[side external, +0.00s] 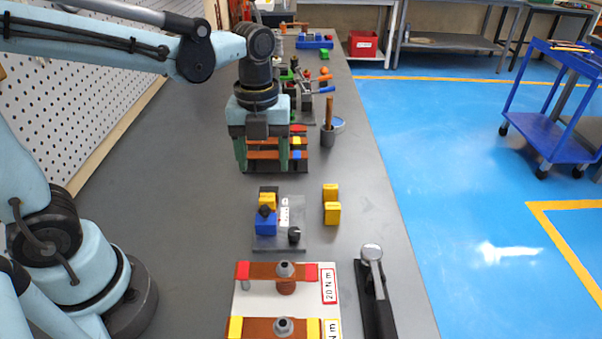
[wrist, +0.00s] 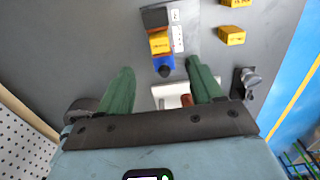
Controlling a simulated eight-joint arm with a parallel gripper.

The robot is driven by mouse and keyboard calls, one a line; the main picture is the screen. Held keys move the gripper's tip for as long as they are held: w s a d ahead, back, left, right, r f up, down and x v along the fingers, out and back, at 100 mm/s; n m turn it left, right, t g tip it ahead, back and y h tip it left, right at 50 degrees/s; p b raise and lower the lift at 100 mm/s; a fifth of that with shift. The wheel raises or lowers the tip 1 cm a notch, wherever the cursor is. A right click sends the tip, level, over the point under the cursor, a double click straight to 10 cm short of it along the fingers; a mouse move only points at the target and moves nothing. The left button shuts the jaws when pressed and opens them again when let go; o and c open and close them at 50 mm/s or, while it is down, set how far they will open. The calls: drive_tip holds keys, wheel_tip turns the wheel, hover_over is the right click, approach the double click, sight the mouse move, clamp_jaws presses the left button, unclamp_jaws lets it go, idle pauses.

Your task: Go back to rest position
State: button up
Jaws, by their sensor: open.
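My gripper (side external: 262,168) is open, with its two green fingers pointing down above the grey bench. In the side view it hangs in front of a rack of copper-coloured bars (side external: 268,154) and partly hides it. In the wrist view the gripper (wrist: 160,68) shows nothing between its fingertips. The small bender unit (side external: 278,240), with black, yellow and blue blocks, stands nearer the side camera than the gripper. Its yellow block (wrist: 159,42) shows just beyond the fingertips in the wrist view.
Two yellow blocks (side external: 332,213) stand right of the bender. A white board (side external: 245,305) with copper bars and a black-handled wrench (side external: 374,290) lie at the front. The bench's left side (side external: 160,190) is clear.

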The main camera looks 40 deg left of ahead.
drive_tip(key=s+a+n+t, duration=0.1)
drive_tip(key=n+t, duration=0.1)
drive_tip(key=n, duration=0.7)
drive_tip(key=s+a+n+t, duration=0.1)
drive_tip(key=n+t, duration=0.1)
drive_tip(key=n, duration=0.7)
drive_tip(key=s+a+r+n+t, duration=0.1)
drive_tip(key=n+t, duration=0.2)
drive_tip(key=n, duration=0.6)
drive_tip(key=shift+s+r, duration=0.1)
drive_tip(key=shift+s, duration=0.05)
